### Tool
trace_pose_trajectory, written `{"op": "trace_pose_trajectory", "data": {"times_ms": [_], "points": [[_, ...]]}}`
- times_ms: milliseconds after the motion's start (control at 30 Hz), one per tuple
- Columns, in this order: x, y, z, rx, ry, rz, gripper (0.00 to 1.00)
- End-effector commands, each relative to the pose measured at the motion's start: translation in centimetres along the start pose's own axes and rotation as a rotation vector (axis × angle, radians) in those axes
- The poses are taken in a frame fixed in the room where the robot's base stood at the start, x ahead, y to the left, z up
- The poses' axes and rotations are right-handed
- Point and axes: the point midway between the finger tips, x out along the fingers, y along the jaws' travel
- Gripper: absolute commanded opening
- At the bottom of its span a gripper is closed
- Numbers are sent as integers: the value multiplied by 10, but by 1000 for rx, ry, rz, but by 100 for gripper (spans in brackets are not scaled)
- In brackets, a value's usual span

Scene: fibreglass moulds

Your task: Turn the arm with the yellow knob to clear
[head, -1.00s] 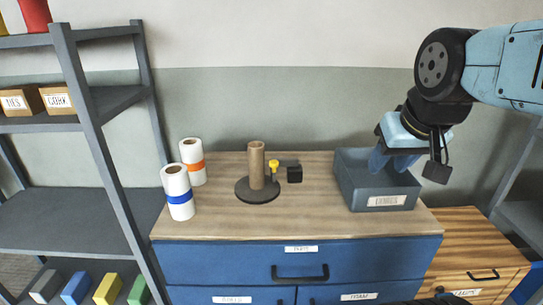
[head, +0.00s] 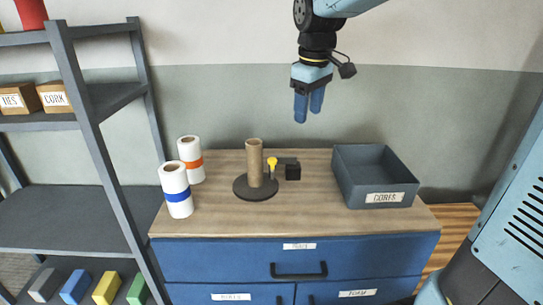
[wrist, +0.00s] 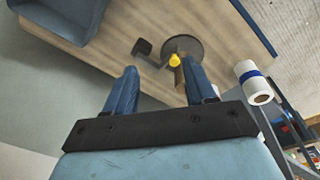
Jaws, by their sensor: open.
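The yellow knob (head: 272,162) stands at the end of a dark arm (head: 285,161) that runs from a small black block (head: 293,172). The knob is close beside a brown cardboard tube (head: 254,163), which stands upright on a round dark base (head: 242,188). In the wrist view the yellow knob (wrist: 175,59) shows between my fingers, near the right one. My gripper (head: 308,118) is open and empty, pointing down. It is well above the worktop, a little right of the black block in the head view.
A grey bin labelled CORES (head: 385,199) stands right on the wooden worktop (head: 310,215). Two white rolls, one with an orange band (head: 191,148) and one with a blue band (head: 175,180), stand left. A grey shelf rack (head: 95,130) is further left.

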Motion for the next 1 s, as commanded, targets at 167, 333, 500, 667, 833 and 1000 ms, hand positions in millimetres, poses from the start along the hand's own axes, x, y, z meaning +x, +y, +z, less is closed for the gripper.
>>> {"op": "trace_pose_trajectory", "data": {"times_ms": [167,333,500,667,833,1000], "points": [[22,0,-54,-171,-52,-56,55],[38,-4,-88,-290,-83,-96,55],[47,-6,-104,-347,-96,-116,55],[57,-8,-106,-357,-100,-121,55],[80,-10,-102,-356,-100,-121,55],[110,-13,-98,-355,-101,-121,55]]}}
